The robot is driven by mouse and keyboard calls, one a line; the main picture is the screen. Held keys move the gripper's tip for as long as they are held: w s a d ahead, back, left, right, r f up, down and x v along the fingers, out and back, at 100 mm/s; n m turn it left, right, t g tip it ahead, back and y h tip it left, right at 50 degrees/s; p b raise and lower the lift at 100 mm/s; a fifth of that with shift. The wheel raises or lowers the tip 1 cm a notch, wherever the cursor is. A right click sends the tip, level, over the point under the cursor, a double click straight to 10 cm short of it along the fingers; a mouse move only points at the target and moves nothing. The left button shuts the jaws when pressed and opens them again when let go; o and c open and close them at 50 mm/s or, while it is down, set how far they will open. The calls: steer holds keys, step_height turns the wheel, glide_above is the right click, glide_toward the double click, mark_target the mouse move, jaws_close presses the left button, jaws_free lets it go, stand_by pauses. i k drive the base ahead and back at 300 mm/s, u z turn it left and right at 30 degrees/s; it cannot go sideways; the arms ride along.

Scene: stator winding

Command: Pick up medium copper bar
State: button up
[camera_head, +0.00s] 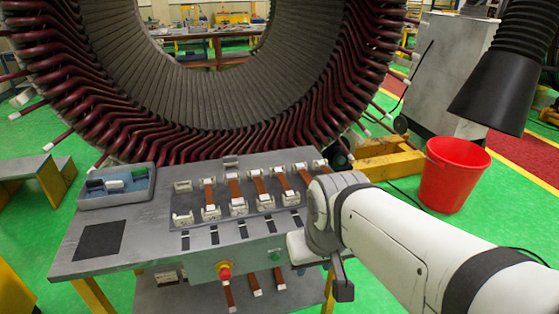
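Several copper bars (234,189) stand in a row in white holders on the grey workbench, left of my arm. They look alike in width, and I cannot tell which one is the medium bar. More copper-coloured bars (254,284) show lower down, below the bench's front edge. My white arm comes in from the lower right and ends over the bench's right front corner. A dark grey part (343,282) hangs down at the arm's end. The gripper's fingers cannot be made out clearly, and no bar is seen in them.
The large stator ring (230,110) with dark red windings stands close behind the bench (140,225). A blue-grey tray (116,186) with small items and a black pad (100,240) lie on the bench's left. A red bucket (452,178) stands on the floor at right.

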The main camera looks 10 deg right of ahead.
mark_target(300, 168)
steer(key=z, duration=0.05)
steer(key=i, duration=1)
steer(key=u, duration=0.1)
